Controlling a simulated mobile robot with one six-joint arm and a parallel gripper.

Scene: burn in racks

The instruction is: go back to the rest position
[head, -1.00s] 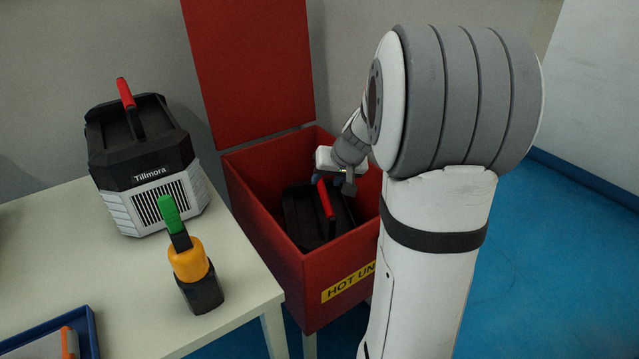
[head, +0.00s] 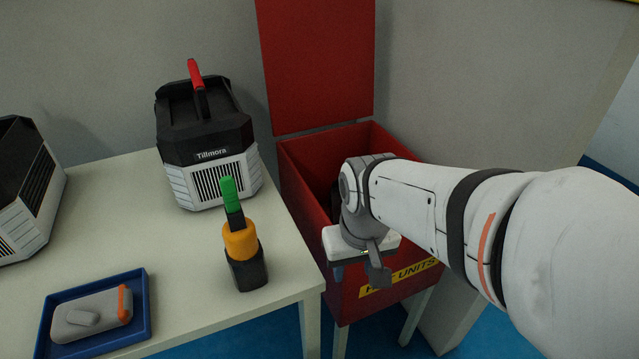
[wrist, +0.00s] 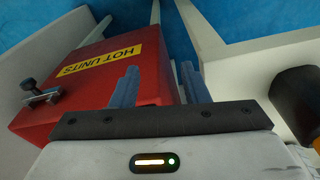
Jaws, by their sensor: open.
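My gripper is open and empty; in the wrist view its two blue-grey fingers (wrist: 158,87) stand apart with nothing between them. In the head view my arm reaches in from the right and ends in front of the red bin (head: 305,190), whose yellow label reads HOT UNITS. The wrist view shows the bin's red wall (wrist: 90,95) and label close by, beyond the fingers. The fingertips are hard to make out in the head view. My arm hides much of the bin's inside, so I cannot see the unit in it.
The table (head: 190,265) to the left holds a Tillmora unit (head: 207,145), an orange and black tool with a green top (head: 240,240), a blue tray (head: 140,335) with a grey device (head: 92,315), and another unit (head: 22,190) at the left edge. The bin's lid (head: 318,65) stands open.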

